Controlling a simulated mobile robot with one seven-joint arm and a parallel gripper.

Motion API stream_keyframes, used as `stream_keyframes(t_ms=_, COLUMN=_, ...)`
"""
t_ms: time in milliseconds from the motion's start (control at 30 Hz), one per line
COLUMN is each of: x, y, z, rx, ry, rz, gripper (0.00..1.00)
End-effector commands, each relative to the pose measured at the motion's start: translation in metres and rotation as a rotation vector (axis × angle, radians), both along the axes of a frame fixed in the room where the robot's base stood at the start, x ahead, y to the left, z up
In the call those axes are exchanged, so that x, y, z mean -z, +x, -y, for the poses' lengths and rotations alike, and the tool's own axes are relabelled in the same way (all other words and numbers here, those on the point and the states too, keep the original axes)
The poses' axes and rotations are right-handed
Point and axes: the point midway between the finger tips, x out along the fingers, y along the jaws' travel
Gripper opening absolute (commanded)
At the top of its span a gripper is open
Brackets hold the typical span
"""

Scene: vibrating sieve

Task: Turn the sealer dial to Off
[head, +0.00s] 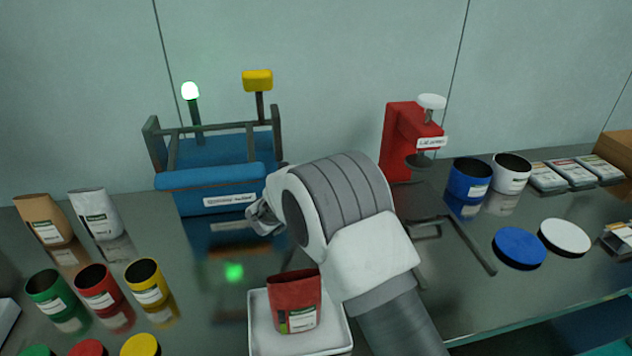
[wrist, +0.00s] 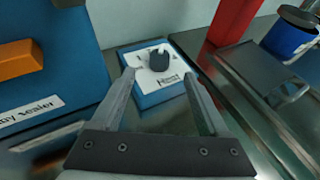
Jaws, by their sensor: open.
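The sealer is a blue machine (head: 215,178) at the back of the counter in the head view. Part of its body (wrist: 45,35) and its label show at the left of the wrist view. Its dial (wrist: 158,60) is a dark knob on a white printed plate (wrist: 166,82) on a low blue box; its setting is too small to read. In the head view my arm hides the dial. My gripper (wrist: 158,73) is open and empty, its fingers apart with the dial between and just beyond the tips. My gripper (head: 262,216) also shows beside the sealer in the head view.
A white tray (head: 257,335) with a red pouch (head: 295,303) lies in front of my arm. A red press (head: 398,140) stands to the right of the sealer. Several cans and pouches stand at the left; a blue can (head: 468,180) and lids are at the right.

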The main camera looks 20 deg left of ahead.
Motion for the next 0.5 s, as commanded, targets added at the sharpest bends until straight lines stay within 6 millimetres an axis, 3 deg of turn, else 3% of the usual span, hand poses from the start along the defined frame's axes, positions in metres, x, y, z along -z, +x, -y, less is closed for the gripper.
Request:
stream_keyframes(t_ms=100, x=0.009, y=0.021, z=0.0, rx=0.001, ry=0.001, rz=0.0, gripper=0.78)
stream_keyframes(t_ms=500, x=0.032, y=0.077, z=-0.001, rx=0.0, ry=0.0, rz=0.0, gripper=0.78)
